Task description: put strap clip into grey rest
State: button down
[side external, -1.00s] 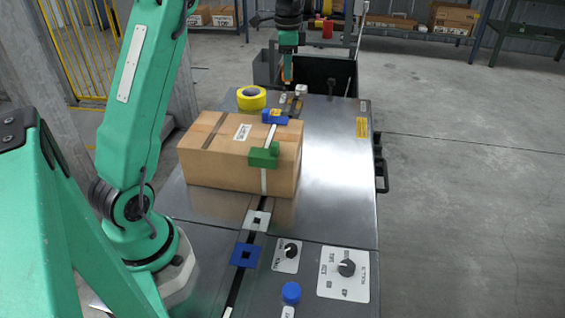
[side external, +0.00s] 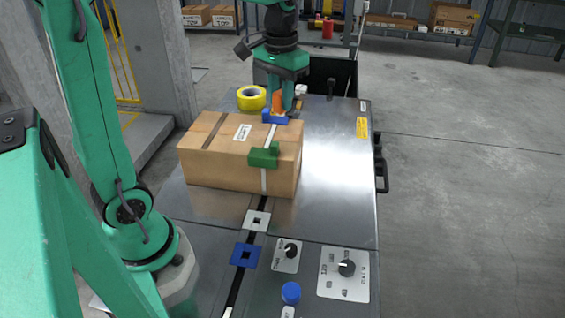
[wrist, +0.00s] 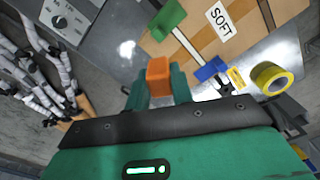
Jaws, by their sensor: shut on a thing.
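My gripper (side external: 283,101) is shut on an orange block-like clip (side external: 278,99), which I take to be the strap clip. In the wrist view the orange clip (wrist: 158,70) sits between the two green fingers (wrist: 158,90). In the side view the gripper and clip appear just above or behind the blue piece on the box; the exact gap cannot be told. The grey rest (side external: 248,218), a light square plate with a dark square hole, lies on the bench in front of the box, well away from the clip. I do not see it in the wrist view.
A cardboard box (side external: 215,165) with a strap carries a green piece (side external: 263,157) and a blue piece (side external: 270,117). A blue square rest (side external: 237,261) lies nearer than the grey one. Yellow tape (side external: 242,98) lies behind the box. A dial plate (side external: 333,286) and blue knob (side external: 291,292) are in front.

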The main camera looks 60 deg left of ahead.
jog(key=s+d+f+n, duration=0.3)
jog(key=s+d+n, duration=0.3)
jog(key=s, duration=0.5)
notch_tip(320, 180, down, 14)
jog(key=shift+a, duration=0.15)
jog(key=shift+f, duration=0.15)
dwell(0.4)
jog(key=shift+f, duration=2.75)
jog(key=shift+f, duration=0.45)
dwell(0.5)
jog(key=c, duration=1.1)
grip_release()
jog(key=shift+c, duration=0.2)
